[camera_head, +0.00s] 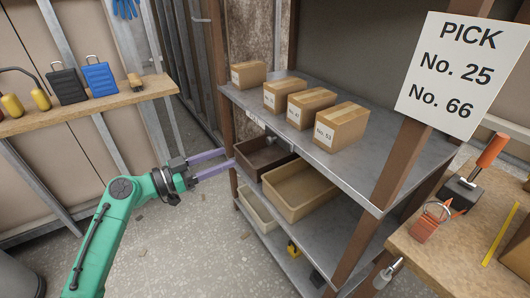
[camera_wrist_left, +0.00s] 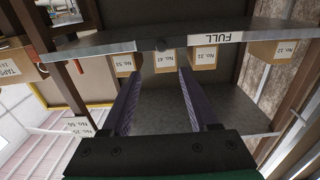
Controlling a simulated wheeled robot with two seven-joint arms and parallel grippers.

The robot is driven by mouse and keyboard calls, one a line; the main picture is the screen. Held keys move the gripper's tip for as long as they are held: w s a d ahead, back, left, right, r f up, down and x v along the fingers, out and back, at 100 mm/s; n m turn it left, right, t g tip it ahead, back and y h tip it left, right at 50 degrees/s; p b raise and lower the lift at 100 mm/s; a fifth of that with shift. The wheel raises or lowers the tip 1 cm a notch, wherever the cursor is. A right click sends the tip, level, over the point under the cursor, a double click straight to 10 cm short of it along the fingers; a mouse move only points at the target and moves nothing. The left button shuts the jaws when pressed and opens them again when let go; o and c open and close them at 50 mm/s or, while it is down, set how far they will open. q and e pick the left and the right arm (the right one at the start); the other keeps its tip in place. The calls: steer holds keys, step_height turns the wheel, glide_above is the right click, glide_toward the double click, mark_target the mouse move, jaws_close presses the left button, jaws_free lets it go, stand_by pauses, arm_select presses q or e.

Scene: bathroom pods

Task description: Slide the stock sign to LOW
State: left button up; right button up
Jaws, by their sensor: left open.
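The stock sign is a white strip on the front edge of the upper grey shelf (camera_head: 310,158), near its left end. In the left wrist view, which looks upside down, the sign (camera_wrist_left: 217,38) reads FULL. No LOW marking is readable. My left gripper (camera_head: 229,162) has two long purple fingers, open and empty, pointing at the shelf's left front. My right gripper is not in view.
Several numbered cardboard boxes, such as No. 53 (camera_head: 340,128), stand on the upper shelf. Below are a dark bin (camera_head: 248,160) and a tan bin (camera_head: 290,213). A brown post (camera_head: 224,100) rises at the shelf's left corner. A workbench (camera_head: 450,240) with tools is at right.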

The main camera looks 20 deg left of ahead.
arm_select(q)
steer(key=p, duration=0.2)
glide_toward(267, 141)
steer(key=d, duration=0.1)
steer(key=p+x, duration=0.1)
steer(key=x, duration=0.7)
steer(key=shift+w, duration=0.35)
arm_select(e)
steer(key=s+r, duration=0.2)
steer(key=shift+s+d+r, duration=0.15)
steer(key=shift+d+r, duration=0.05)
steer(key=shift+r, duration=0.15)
arm_select(q)
steer(key=shift+c, duration=0.3)
jaws_close()
steer(key=shift+a, duration=0.1)
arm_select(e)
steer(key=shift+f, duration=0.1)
